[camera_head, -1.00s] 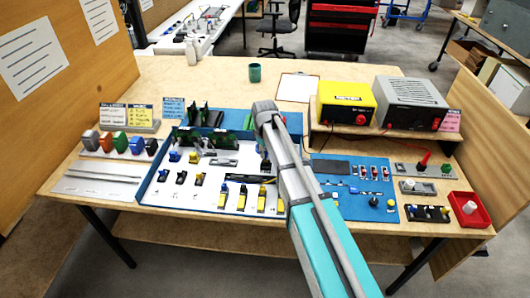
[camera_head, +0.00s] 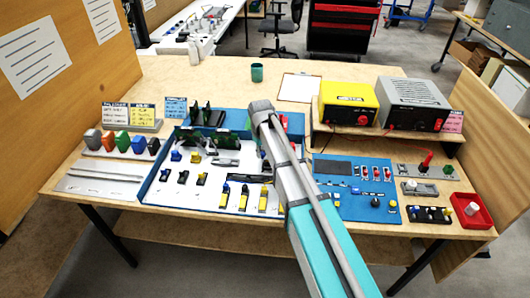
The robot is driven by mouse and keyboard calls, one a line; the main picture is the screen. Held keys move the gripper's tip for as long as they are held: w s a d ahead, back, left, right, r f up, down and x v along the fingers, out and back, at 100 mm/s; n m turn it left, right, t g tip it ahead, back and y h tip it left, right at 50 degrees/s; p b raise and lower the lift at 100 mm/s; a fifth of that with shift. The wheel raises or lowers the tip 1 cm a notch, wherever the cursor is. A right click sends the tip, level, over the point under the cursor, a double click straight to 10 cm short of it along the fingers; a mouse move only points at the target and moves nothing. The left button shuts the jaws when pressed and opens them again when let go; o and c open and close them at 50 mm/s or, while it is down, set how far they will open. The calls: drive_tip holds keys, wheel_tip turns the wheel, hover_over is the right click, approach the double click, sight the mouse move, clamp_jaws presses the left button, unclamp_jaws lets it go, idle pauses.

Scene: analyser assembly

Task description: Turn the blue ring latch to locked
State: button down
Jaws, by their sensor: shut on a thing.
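A small blue part (camera_head: 176,155) stands at the left of the white panel in the blue-edged tray (camera_head: 146,186). It may be the blue ring latch, but it is too small to tell its shape or how it is turned. A yellow part (camera_head: 195,156) stands just to its right. My arm reaches over the right part of the tray, with its far end above the tray's back right. My gripper is hidden behind my own arm, so I see neither its fingers nor what they touch.
A row of yellow-based parts (camera_head: 225,197) lines the tray front. To the right are a blue control panel (camera_head: 352,208), a yellow power unit (camera_head: 348,103), a grey one (camera_head: 413,100) and a red bin (camera_head: 483,222). Coloured pieces (camera_head: 122,143) stand left. The back tabletop is mostly clear.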

drive_tip(key=m, duration=0.1)
drive_tip(key=a+m, duration=0.1)
drive_tip(key=m, duration=0.1)
drive_tip(key=a+m, duration=0.1)
drive_tip(key=m, duration=0.1)
drive_tip(key=shift+w+a, duration=0.1)
drive_tip(key=shift+w, duration=0.3)
drive_tip(key=shift+c, duration=2.4)
unclamp_jaws()
drive_tip(key=shift+s, duration=0.1)
